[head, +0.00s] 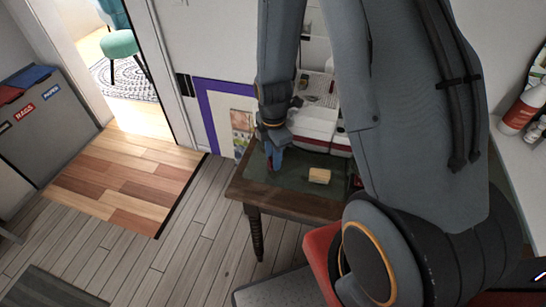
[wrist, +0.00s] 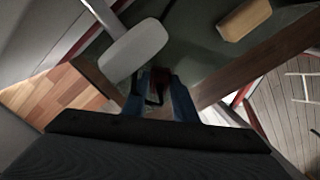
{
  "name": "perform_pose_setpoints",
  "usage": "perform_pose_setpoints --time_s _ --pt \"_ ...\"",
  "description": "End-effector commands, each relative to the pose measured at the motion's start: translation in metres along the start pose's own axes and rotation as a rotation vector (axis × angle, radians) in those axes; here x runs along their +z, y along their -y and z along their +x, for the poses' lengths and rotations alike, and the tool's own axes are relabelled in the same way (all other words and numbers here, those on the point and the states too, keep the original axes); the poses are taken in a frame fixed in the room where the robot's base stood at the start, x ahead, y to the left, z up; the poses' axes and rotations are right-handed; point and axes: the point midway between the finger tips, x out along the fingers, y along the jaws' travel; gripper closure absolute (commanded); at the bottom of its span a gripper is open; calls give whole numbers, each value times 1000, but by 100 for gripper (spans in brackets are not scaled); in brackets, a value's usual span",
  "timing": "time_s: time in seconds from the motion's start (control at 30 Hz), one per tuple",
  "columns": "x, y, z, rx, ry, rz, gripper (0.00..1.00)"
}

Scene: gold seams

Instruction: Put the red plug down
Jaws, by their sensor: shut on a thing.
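My gripper (head: 272,160) is over the near left part of the table (head: 233,190), which has a dark green top and a wooden edge. Its two blue fingers also show in the wrist view (wrist: 159,104), shut on a small dark and red thing, the red plug (wrist: 158,84). The fingers hide most of the plug. I cannot tell whether it touches the table top. A pale wooden block (head: 319,176) lies on the table to the right of my gripper, and it also shows in the wrist view (wrist: 243,18).
A white and red machine (head: 318,122) stands at the back of the table. A pale grey rounded part (wrist: 133,50) is close to the fingers in the wrist view. A red seat (head: 318,255) is at the table's near side. Bare green top surrounds the block.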

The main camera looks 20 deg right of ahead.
Motion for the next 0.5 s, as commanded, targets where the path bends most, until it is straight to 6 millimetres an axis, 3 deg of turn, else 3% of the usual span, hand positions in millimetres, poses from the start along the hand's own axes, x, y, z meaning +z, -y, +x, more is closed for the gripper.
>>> perform_pose_setpoints --time_s 0.47,0.5 --pt "0 0 11 -1 0 0 100" --pt "0 0 11 -1 0 0 68"
